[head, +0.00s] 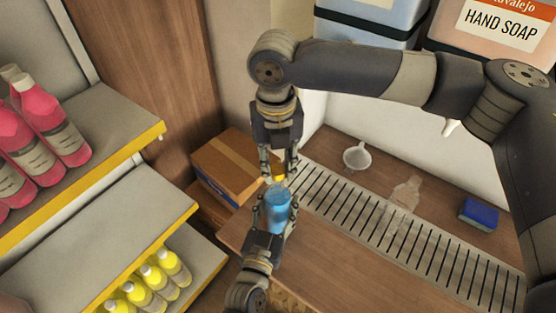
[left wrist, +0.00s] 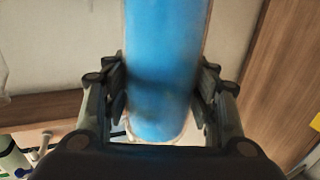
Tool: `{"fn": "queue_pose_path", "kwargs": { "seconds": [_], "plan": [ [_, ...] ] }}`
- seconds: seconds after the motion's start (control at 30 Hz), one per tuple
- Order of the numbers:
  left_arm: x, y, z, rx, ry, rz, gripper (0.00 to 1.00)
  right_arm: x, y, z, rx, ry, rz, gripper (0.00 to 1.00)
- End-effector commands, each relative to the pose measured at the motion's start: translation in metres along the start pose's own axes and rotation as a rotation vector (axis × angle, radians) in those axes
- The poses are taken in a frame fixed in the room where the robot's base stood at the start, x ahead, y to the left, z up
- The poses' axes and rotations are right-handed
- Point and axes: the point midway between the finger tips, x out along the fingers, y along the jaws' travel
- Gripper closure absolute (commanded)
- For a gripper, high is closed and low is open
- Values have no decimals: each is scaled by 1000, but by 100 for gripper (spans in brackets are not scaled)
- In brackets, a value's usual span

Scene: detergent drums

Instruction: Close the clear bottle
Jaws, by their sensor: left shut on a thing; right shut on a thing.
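A clear bottle filled with blue liquid (head: 278,211) stands upright over the counter's left end. My left gripper (head: 273,214), coming from below, is shut around its body. In the left wrist view the blue bottle (left wrist: 163,60) fills the space between the fingers. My right gripper (head: 279,172) points down just above the bottle and is shut on a small yellow cap (head: 279,179). The cap is in line with the bottle's top. The fingers partly hide it, so I cannot tell whether it touches the neck. Another clear bottle (head: 403,196), seemingly empty, is on the drain grate.
A white funnel (head: 357,156) and a blue sponge (head: 479,213) lie on the counter (head: 340,262). A hand soap drum (head: 490,35) and a pale blue drum (head: 370,20) are behind. Cardboard boxes (head: 235,165) are beside the counter.

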Motion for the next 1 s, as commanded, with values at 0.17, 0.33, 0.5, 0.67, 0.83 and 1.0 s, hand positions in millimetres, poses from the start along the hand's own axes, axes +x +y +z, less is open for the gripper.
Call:
{"fn": "queue_pose_path", "kwargs": {
  "seconds": [0.17,0.33,0.5,0.67,0.83,1.0],
  "plan": [
    [0,0,0,0,1,0,90,0,0,0,0,0,0,80],
    [0,0,0,0,1,0,90,0,0,0,0,0,-1,80],
    [0,0,0,0,1,-1,90,6,0,0,0,2,-1,80],
    [0,0,-1,0,1,-1,90,15,0,0,0,2,-1,80],
    [0,0,-1,0,2,-1,90,18,0,0,0,0,-2,80],
    [0,0,-1,0,2,-1,90,18,0,0,0,0,-2,80]
  ]
}}
